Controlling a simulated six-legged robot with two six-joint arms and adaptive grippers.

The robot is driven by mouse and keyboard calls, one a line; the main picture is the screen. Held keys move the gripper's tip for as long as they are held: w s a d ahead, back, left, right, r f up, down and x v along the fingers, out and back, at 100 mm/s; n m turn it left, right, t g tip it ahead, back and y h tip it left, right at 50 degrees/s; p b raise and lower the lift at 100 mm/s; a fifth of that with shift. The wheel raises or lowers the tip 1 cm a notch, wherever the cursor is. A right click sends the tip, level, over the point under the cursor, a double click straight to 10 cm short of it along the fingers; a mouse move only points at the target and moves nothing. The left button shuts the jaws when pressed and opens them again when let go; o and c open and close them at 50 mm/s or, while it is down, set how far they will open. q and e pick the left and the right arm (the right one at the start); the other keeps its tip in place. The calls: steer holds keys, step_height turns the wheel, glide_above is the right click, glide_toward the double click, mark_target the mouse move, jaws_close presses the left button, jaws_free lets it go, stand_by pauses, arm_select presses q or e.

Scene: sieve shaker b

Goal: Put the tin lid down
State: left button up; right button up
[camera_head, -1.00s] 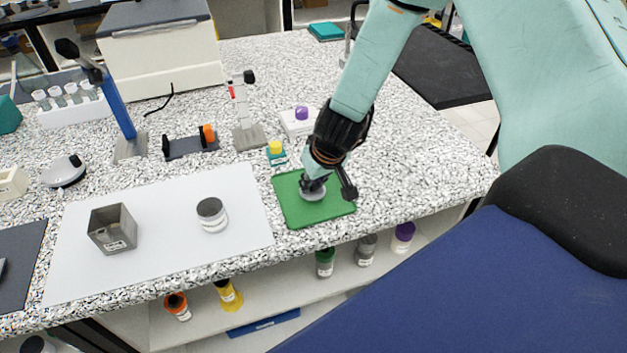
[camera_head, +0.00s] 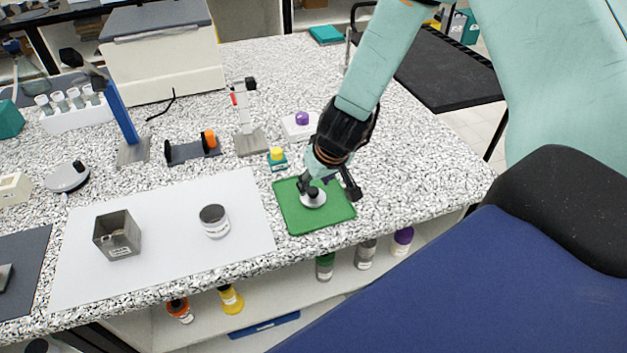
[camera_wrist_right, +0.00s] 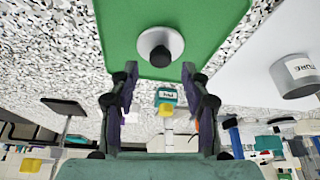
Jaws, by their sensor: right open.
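The tin lid (camera_head: 313,199) is a round silver disc with a dark knob, lying flat on the green mat (camera_head: 293,219). In the right wrist view the lid (camera_wrist_right: 175,38) lies on the mat (camera_wrist_right: 120,40) beyond my fingertips, apart from them. My right gripper (camera_head: 324,188) is over the lid in the head view; in the right wrist view its two fingers (camera_wrist_right: 160,82) are spread with nothing between them. An open round tin (camera_head: 214,221) stands on the white sheet to the left. My left gripper does not show.
A square metal box (camera_head: 118,237) stands on the white sheet (camera_head: 170,262). Behind the mat are a yellow-capped teal bottle (camera_head: 278,159), a purple-topped white block (camera_head: 300,124) and a small stand (camera_head: 250,140). The counter right of the mat is clear.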

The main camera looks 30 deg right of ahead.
steer(key=p+v, duration=0.5)
steer(key=v, duration=0.3)
steer(key=s+a+f+g, duration=0.1)
steer(key=s+f, duration=0.3)
steer(key=s, duration=0.5)
steer(key=s+a+f+g, duration=0.2)
steer(key=s+a+f, duration=0.2)
steer(key=s, duration=0.5)
steer(key=s+a+f+g, duration=0.1)
steer(key=s+a+f, duration=0.2)
steer(key=s+f, duration=0.3)
steer(key=s, duration=0.3)
steer(key=shift+s, duration=0.25)
steer(key=shift+w, duration=0.1)
step_height(320, 180, down, 22)
steer(key=b, duration=2.1)
steer(key=shift+b, duration=0.35)
